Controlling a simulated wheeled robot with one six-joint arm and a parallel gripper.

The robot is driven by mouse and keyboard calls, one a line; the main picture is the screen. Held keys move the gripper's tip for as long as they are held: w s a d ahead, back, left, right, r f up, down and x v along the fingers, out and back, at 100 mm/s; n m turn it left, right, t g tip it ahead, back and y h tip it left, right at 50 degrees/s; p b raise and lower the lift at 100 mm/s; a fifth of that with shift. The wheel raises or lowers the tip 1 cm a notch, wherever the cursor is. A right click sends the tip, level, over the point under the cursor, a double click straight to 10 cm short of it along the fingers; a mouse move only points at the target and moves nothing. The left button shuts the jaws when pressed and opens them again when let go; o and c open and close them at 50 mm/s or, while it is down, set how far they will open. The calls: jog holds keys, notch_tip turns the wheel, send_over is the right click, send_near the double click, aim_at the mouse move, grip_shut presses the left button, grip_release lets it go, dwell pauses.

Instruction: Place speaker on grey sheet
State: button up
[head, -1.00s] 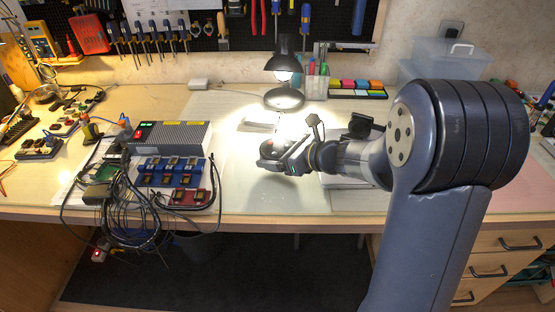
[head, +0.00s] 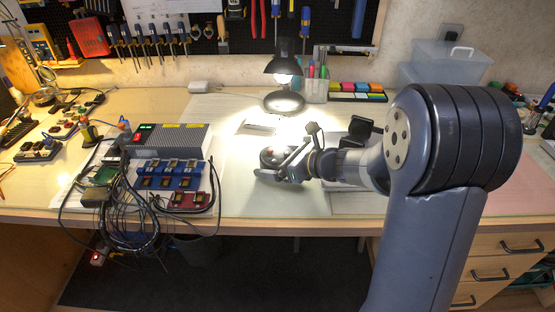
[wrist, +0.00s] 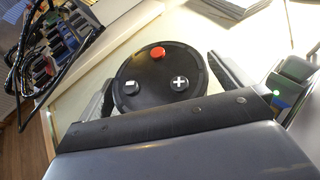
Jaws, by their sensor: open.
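The speaker (head: 270,156) is a round black disc with a red button and white plus and minus marks, seen clearly in the wrist view (wrist: 160,82). It lies between the fingers of my gripper (head: 283,160), one finger on each side. In the wrist view my gripper (wrist: 160,72) is open around it. The left finger is very close to its rim, and I cannot tell if it touches. The right finger stands apart from it. A pale greyish sheet (head: 285,202) covers the bench under and in front of the speaker; its far part is washed out by lamp light.
A black desk lamp (head: 284,101) stands behind the speaker. A grey box (head: 170,137) with cables and blue and red modules (head: 170,172) fills the left. A dark object (head: 362,130) stands behind my wrist. The bench's front edge (head: 270,224) is near.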

jog(key=p+v, duration=0.2)
jog(key=v, duration=1)
jog(key=shift+s, duration=0.1)
dwell(1.5)
